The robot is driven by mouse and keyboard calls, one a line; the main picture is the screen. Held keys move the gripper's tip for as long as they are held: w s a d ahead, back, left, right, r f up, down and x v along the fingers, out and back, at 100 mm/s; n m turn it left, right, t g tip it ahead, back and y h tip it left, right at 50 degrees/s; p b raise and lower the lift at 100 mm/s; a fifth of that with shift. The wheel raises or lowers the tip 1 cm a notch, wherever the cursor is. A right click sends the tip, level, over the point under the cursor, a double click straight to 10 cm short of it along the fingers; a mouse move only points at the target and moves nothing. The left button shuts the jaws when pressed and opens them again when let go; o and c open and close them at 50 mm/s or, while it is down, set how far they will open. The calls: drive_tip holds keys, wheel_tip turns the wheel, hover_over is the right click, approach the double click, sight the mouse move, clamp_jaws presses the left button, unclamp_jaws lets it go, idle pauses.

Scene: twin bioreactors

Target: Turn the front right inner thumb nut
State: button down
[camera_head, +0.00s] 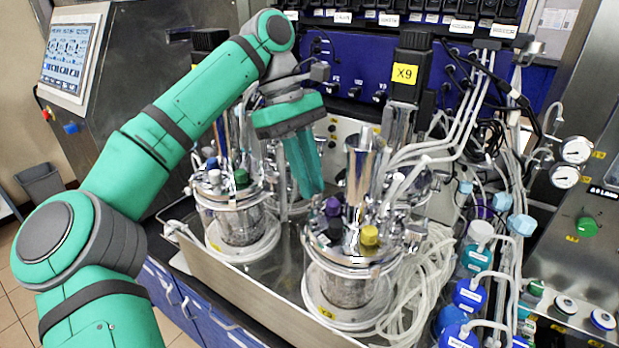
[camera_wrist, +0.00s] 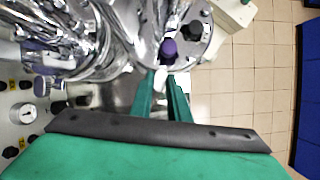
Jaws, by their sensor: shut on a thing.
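The right bioreactor (camera_head: 347,284), a glass vessel with a shiny metal lid, stands at the front; its lid also shows in the wrist view (camera_wrist: 198,38). A purple cap (camera_head: 332,206) and a yellow cap (camera_head: 370,236) sit on the lid. The purple cap also shows in the wrist view (camera_wrist: 168,47), just beyond my fingertips. My gripper (camera_head: 316,192) reaches down to the left back part of this lid. In the wrist view its two green fingers (camera_wrist: 164,78) are a small gap apart, closed on a thumb nut at the lid's rim. The nut itself is hidden by the fingers.
The left bioreactor (camera_head: 238,222) with a green cap stands close to my gripper. Tall metal cylinders (camera_head: 360,165) and white tubes (camera_head: 425,158) crowd the right side. Coiled tubing (camera_head: 425,275) lies right of the vessel. Both reactors stand in a metal tray (camera_head: 235,290).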

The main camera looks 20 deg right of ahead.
idle(0.3)
drive_tip(key=c, duration=1.7)
unclamp_jaws()
drive_tip(key=shift+r, duration=0.1)
drive_tip(key=shift+v, duration=3.65)
